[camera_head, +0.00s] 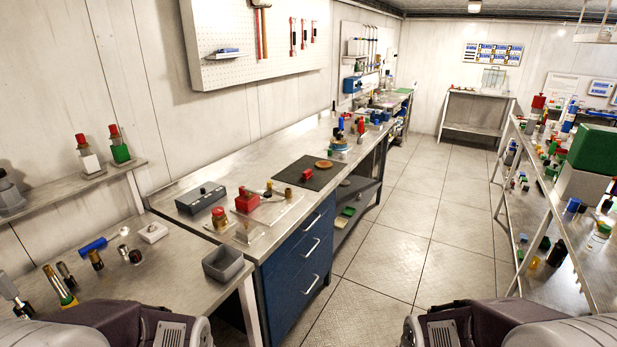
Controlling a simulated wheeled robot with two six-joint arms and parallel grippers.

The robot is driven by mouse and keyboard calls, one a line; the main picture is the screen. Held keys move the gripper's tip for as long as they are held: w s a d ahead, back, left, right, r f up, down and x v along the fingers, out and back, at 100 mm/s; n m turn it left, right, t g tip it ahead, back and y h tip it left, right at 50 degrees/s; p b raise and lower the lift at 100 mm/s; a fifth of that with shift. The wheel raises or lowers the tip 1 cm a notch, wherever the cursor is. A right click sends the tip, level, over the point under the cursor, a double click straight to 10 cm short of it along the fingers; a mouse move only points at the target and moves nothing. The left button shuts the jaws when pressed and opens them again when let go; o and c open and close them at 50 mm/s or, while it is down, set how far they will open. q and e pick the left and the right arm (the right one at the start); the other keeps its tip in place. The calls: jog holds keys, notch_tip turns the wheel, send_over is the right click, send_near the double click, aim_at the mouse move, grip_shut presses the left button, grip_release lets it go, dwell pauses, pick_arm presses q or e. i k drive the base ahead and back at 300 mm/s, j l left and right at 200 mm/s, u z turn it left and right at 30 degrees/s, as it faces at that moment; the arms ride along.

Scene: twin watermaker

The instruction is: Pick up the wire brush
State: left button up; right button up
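I cannot make out the wire brush for certain; the small tools are too small to tell apart. On the near left bench (180,270) lie a blue-handled tool (93,246) with a pale end, and a long dark and yellow tool (60,287) close to the lower left edge. Several short dark and brass-coloured pieces (96,260) stand beside them. Parts of my two arms show at the bottom left and bottom right. Neither gripper's fingers show in the picture.
A grey open bin (222,263) sits at the near bench's right edge. A long metal workbench (345,133) with blue drawers (298,255) runs away behind it. A crowded shelf rack (557,215) stands on the right. The tiled floor (400,230) between them is clear.

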aim_at(307, 175)
jog(key=i+l+u, duration=0.65)
jog(key=i, duration=0.25)
jog(key=l, duration=0.1)
